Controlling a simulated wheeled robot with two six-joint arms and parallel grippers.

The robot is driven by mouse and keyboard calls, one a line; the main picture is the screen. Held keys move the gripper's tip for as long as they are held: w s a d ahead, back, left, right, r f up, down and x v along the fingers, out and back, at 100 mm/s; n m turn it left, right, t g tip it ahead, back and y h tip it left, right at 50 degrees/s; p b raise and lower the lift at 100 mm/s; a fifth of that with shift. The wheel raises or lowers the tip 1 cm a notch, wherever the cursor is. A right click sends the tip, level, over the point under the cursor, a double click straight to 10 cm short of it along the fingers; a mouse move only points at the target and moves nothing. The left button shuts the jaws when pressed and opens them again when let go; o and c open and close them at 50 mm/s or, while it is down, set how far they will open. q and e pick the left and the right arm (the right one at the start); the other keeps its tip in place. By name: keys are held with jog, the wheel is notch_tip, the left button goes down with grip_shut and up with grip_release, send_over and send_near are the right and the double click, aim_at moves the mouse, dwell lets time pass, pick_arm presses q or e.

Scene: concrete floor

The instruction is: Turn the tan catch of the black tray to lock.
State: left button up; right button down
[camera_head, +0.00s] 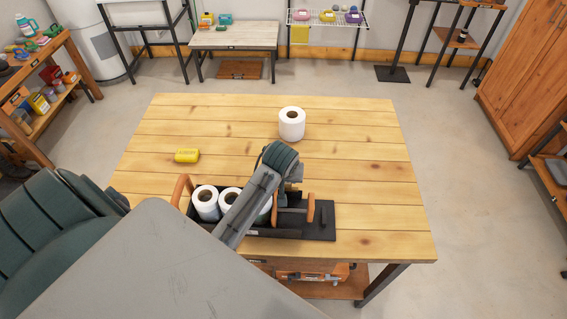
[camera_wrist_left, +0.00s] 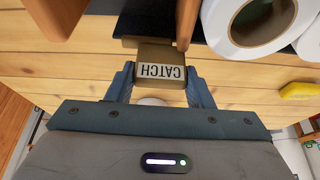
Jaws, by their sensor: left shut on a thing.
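The black tray (camera_head: 275,232) sits at the near edge of the wooden table, with wooden handles and white paper rolls (camera_head: 206,203) in it. In the left wrist view the tan catch (camera_wrist_left: 160,58), a block labelled CATCH, is at the tray's side, between the blue fingers of my left gripper (camera_wrist_left: 160,85). The gripper is shut on it. The label reads upside down there. In the head view my left arm crosses over the tray and hides part of it and most of the catch. My right gripper is not in view.
A loose white roll (camera_head: 292,124) stands at the back of the table (camera_head: 350,160). A yellow block (camera_head: 187,155) lies at the left. A black plate with an upright peg (camera_head: 322,216) is at the tray's right end. The table's middle and right are clear.

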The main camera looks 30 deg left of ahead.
pick_arm(q)
jog(key=m+h, duration=0.1)
jog(key=m, duration=0.3)
jog(key=shift+m+t+h, duration=0.4)
jog(key=m+h, duration=0.1)
jog(key=m, duration=0.3)
jog(key=shift+s+m+h, duration=0.15)
jog(key=shift+m+h, duration=0.15)
jog(key=shift+h, duration=0.1)
jog(key=m, duration=0.2)
jog(key=m+g+h, duration=0.1)
jog(key=m, duration=0.1)
jog(key=shift+m+h, duration=0.3)
jog(key=shift+s+m+g+h, duration=0.1)
jog(key=shift+m+g+h, duration=0.45)
jog(key=shift+m, duration=1.25)
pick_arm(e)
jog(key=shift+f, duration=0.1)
pick_arm(q)
jog(key=o, duration=1)
